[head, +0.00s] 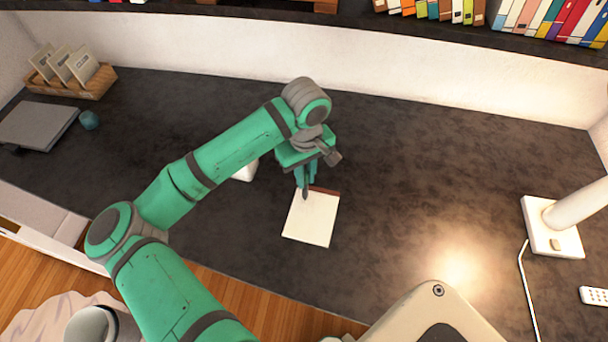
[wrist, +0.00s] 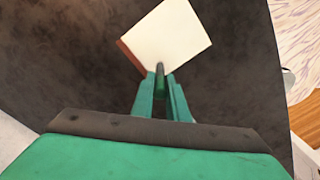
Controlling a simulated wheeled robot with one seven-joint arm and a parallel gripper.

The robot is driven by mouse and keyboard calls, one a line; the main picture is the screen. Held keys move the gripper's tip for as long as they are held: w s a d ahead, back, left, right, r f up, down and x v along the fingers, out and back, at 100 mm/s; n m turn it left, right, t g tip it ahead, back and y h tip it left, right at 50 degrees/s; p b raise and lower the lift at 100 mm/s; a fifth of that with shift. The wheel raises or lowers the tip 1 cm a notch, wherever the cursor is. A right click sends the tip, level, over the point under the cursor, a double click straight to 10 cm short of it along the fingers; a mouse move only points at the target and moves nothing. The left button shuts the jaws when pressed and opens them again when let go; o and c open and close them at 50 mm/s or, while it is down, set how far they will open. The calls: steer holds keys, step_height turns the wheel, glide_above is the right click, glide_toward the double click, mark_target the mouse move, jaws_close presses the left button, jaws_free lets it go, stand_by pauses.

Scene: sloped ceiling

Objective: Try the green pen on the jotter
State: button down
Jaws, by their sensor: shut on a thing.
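The jotter (head: 311,220) lies flat on the dark desk, a cream pad with a brown band along its far edge. It also shows at the top of the wrist view (wrist: 172,36). My gripper (head: 305,188) points down at the jotter's banded edge and is shut on a slim pen (wrist: 160,72).
A white object (head: 246,171) is partly hidden behind my arm. A white lamp base (head: 553,236) with a cable stands at the right, near a remote (head: 597,296). A grey laptop-like slab (head: 38,125) and a card box (head: 72,84) are at the left. The desk right of the jotter is clear.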

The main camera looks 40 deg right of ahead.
steer(key=shift+s+d, duration=0.85)
steer(key=shift+s, duration=0.3)
steer(key=shift+s+d, duration=0.8)
steer(key=shift+s, duration=0.3)
steer(key=shift+r, duration=0.1)
